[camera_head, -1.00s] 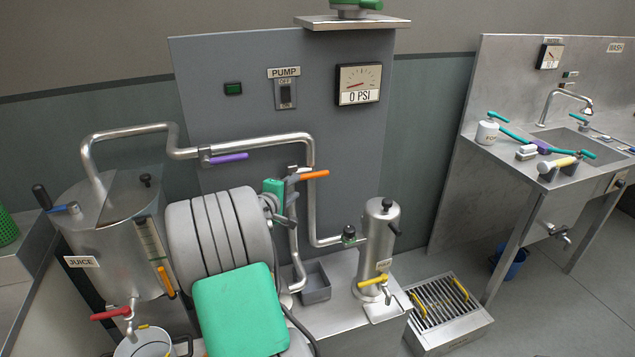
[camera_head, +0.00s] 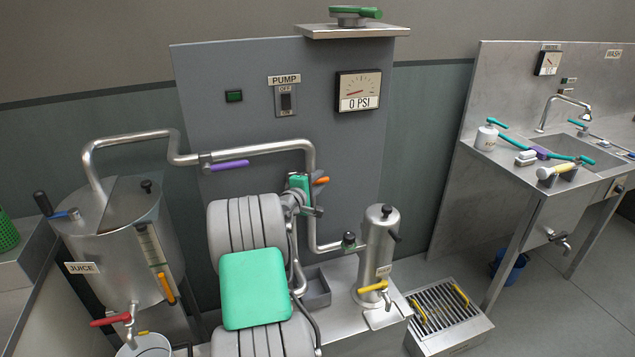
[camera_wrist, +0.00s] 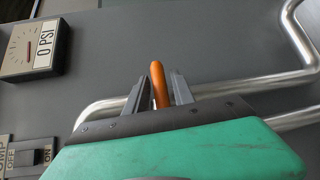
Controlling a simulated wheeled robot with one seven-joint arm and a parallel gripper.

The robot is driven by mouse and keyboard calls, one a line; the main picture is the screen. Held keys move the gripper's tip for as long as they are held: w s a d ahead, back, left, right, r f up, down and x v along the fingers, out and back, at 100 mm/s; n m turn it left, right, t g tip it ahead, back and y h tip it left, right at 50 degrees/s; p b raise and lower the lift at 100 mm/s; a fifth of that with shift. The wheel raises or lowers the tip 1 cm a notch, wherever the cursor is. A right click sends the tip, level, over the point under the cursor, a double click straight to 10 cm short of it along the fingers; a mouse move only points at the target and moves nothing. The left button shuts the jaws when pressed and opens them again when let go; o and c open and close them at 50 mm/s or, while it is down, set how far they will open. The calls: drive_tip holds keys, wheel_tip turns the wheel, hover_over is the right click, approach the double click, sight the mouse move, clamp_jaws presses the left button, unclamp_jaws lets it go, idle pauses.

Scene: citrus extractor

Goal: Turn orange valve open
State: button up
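The orange valve handle (camera_head: 322,181) sits on the steel pipe in front of the grey pump panel. In the head view only its tip shows beside my gripper (camera_head: 312,186), whose green hand part hides the rest. In the wrist view the orange handle (camera_wrist: 158,86) stands between the two grey fingers of my gripper (camera_wrist: 158,88). The fingers are apart, with some gap on both sides of the handle, so no firm grip shows. The handle's base is hidden behind the hand.
The steel pipe (camera_head: 262,149) carries a purple handle (camera_head: 228,166) to the left. A steel cylinder (camera_head: 376,250) with a yellow handle stands at right. The juice tank (camera_head: 115,235) stands at left. The pressure gauge (camera_head: 358,90) reads 0 PSI.

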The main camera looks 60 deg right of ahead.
clamp_jaws()
idle(1.1)
